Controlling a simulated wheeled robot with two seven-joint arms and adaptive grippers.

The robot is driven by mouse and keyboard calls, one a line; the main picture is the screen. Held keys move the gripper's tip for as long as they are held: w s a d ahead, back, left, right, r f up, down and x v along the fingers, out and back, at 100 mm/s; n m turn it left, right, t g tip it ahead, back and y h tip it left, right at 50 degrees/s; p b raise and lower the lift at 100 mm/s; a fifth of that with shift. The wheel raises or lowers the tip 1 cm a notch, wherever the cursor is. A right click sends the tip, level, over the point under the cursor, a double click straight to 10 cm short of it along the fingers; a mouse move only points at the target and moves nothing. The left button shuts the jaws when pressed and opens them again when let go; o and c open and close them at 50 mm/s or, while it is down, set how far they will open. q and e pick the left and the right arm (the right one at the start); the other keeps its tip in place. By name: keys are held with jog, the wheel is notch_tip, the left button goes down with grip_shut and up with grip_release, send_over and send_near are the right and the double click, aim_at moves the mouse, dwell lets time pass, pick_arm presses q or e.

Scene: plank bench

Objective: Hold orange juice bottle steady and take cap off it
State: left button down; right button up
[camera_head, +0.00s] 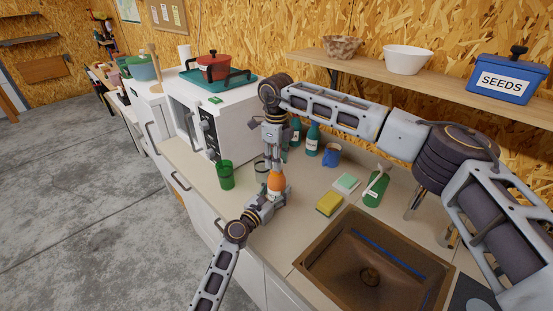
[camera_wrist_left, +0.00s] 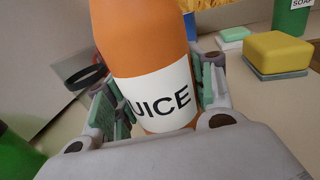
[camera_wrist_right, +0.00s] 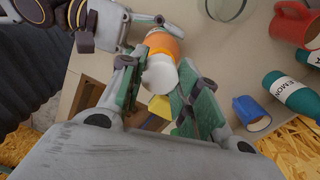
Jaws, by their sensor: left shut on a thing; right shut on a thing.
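The orange juice bottle (camera_head: 276,183) stands upright on the counter. In the left wrist view the bottle (camera_wrist_left: 150,50) has a white label reading "UICE", partly hidden at its left. My left gripper (camera_head: 270,197) is shut around its body at label height. My right gripper (camera_head: 276,170) comes down from above. In the right wrist view the white cap (camera_wrist_right: 160,74) is between the fingers of my right gripper (camera_wrist_right: 158,92), which is shut on it. The orange neck shows right beyond the cap; I see no clear gap between them. The cap is hidden in the head view.
A green cup (camera_head: 226,175) stands left of the bottle. Teal bottles (camera_head: 312,139) and a blue mug (camera_head: 332,155) stand behind. A yellow sponge (camera_head: 329,203), a green soap bottle (camera_head: 376,187) and the brown sink (camera_head: 330,262) lie to the right. A white microwave (camera_head: 218,119) is at left.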

jog(key=n, duration=0.4)
jog(key=shift+n, duration=0.4)
jog(key=n, duration=0.3)
jog(key=shift+n, duration=0.4)
jog(key=n, duration=0.4)
jog(key=shift+n, duration=2.3)
jog(key=shift+r, duration=1.2)
jog(key=shift+r, duration=2)
pick_arm(q)
jog(key=shift+c, duration=2.4)
grip_release()
jog(key=shift+s, duration=0.1)
